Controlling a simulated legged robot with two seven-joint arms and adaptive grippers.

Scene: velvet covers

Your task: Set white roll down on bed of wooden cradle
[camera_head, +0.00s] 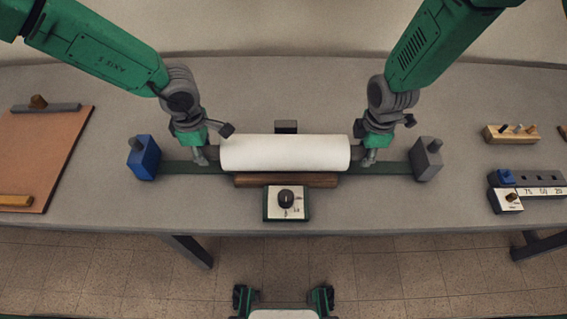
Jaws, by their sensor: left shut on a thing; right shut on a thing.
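The white roll (285,153) lies crosswise in the middle of the table, with a dark stub at each end. The wooden cradle (286,181) shows as a brown strip just below the roll's front side. The roll hides most of the cradle's bed, and I cannot tell whether the roll touches it. My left gripper (204,157) is shut on the roll's left end. My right gripper (367,157) is shut on the roll's right end. The roll looks level.
A blue block (144,158) and a grey block (427,159) stand at the ends of a green rail (391,169). A dial box (286,202) sits in front. A brown board (40,150) lies left; a wooden peg holder (511,134) and a numbered rack (540,192) are right.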

